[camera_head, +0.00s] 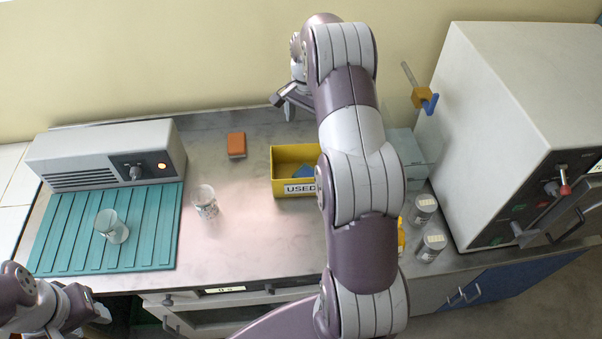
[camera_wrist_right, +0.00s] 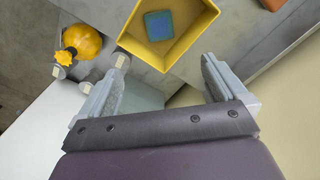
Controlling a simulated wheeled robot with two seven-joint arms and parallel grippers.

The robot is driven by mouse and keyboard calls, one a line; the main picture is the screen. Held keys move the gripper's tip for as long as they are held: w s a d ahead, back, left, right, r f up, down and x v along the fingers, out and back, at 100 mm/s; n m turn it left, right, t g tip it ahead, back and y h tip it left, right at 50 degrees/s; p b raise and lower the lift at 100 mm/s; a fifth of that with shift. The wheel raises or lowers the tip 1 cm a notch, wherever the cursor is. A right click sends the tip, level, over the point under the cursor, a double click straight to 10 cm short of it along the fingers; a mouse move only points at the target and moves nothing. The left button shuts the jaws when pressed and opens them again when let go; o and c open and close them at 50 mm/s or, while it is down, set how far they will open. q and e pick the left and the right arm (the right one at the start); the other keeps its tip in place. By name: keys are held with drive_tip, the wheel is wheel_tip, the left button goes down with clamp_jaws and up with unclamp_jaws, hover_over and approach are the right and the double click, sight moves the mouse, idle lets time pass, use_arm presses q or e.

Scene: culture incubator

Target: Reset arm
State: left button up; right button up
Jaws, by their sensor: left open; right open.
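My right arm reaches up through the middle of the head view, with its right gripper (camera_head: 283,103) near the back wall, above and behind the yellow bin. The right wrist view shows this gripper (camera_wrist_right: 168,75) with its fingers wide apart and nothing between them. My left gripper (camera_head: 95,312) is at the lower left, in front of the counter and apart from the objects; it is open and appears empty. The yellow bin (camera_head: 290,157) labelled USED holds a blue item (camera_head: 302,172). The bin (camera_wrist_right: 133,40) and the blue item (camera_wrist_right: 159,25) also show in the right wrist view.
A teal ribbed mat (camera_head: 60,240) carries a glass beaker (camera_head: 111,227). Another beaker (camera_head: 205,202) and an orange block (camera_head: 236,145) stand on the counter. A grey device (camera_head: 80,158) is at left, a large white incubator (camera_head: 500,110) at right. Lidded jars (camera_head: 431,246) stand before it.

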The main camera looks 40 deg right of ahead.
drive_tip(key=s+a+r+n+t+b, duration=0.1)
drive_tip(key=s+a+n+b, duration=0.1)
drive_tip(key=s+a+n, duration=1.3)
drive_tip(key=s+a, duration=0.4)
drive_tip(key=a, duration=0.4)
drive_tip(key=shift+s, duration=0.3)
